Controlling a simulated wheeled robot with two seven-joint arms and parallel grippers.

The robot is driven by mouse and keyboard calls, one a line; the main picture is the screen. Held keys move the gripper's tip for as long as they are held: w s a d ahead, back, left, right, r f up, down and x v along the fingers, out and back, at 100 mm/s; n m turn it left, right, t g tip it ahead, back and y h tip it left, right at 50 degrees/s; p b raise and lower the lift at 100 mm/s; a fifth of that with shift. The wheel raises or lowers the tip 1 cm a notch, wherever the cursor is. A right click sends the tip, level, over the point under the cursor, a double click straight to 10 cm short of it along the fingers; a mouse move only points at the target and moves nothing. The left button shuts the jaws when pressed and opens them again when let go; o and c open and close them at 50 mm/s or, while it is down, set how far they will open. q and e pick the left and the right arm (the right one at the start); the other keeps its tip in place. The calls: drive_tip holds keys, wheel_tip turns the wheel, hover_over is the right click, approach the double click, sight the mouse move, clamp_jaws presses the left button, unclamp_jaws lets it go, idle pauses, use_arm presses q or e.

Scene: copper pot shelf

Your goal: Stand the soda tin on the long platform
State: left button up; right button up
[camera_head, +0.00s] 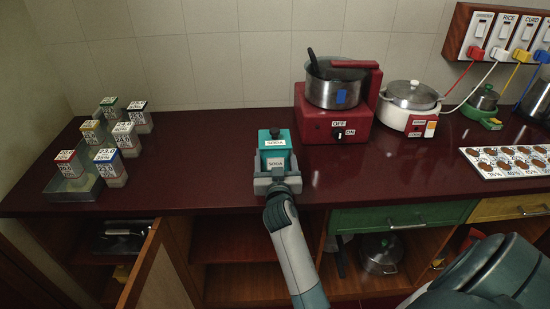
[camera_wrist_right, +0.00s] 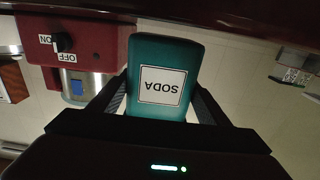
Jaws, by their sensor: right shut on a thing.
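The soda tin (camera_head: 275,142) is a teal box with white SODA labels, over the front middle of the dark red counter in the head view. My right gripper (camera_head: 277,172) is shut on it from the front side. In the right wrist view, the tin (camera_wrist_right: 163,70) sits between the two dark fingers (camera_wrist_right: 160,100), its label upside down in that picture. I cannot tell whether its base touches the counter. Several labelled tins stand on low clear supports (camera_head: 70,186) at the left; I cannot tell which one is the long platform. My left gripper is not in view.
The counter (camera_head: 210,165) is clear between the supports and the tin. A red stove (camera_head: 335,130) with a steel pot and a white cooker (camera_head: 408,118) stand to the right. A tray of brown discs (camera_head: 510,160) lies far right. An open cabinet door (camera_head: 160,270) is below.

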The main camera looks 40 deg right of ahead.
drive_tip(key=shift+f, duration=0.3)
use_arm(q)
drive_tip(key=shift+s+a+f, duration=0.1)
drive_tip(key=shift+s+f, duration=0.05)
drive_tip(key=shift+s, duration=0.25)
use_arm(e)
drive_tip(key=shift+f, duration=0.1)
drive_tip(key=shift+f, duration=0.1)
drive_tip(key=o, duration=2.1)
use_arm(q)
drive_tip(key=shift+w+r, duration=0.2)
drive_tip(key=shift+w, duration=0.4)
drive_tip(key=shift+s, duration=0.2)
